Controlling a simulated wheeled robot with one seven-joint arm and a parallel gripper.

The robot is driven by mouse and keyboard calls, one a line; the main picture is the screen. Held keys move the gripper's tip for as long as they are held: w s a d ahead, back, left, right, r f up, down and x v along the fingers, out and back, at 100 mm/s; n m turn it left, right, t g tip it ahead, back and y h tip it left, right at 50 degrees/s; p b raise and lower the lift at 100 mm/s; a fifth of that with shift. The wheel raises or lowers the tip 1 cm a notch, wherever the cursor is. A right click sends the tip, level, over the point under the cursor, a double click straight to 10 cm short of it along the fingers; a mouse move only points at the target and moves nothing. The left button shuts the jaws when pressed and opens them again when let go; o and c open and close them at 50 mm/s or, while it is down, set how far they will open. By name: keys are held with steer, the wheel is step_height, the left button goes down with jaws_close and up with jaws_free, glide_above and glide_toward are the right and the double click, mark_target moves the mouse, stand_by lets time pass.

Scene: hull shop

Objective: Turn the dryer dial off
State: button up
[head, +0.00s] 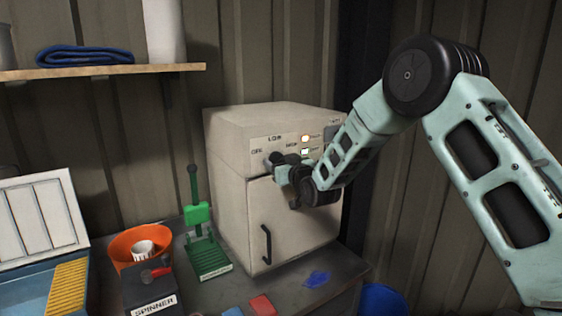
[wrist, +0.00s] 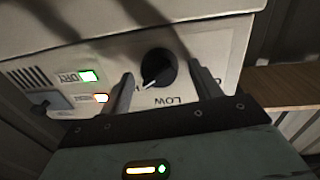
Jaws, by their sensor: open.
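The dryer (head: 230,155) is a cream box with a closed lower door. Its black dial (wrist: 158,68) shows in the wrist view, where the panel appears upside down. The white pointer aims down-left there, toward a label partly hidden by a finger; LOW reads just below the dial. My gripper (wrist: 164,75) is open, one finger on each side of the dial; I cannot tell whether they touch it. In the head view my gripper (head: 277,165) is at the panel and hides the dial. OFF, LOW and a third label show around it. Indicator lights (head: 305,138) glow.
A black door handle (head: 266,244) is below my gripper. A green stand (head: 203,235), an orange bowl (head: 130,243) with a white cup, and a box labelled SPINNER (head: 150,285) stand left of the dryer. A shelf (head: 110,71) with a folded blue cloth is above.

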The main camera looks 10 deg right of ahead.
steer(key=shift+c, duration=0.2)
steer(key=c, duration=0.9)
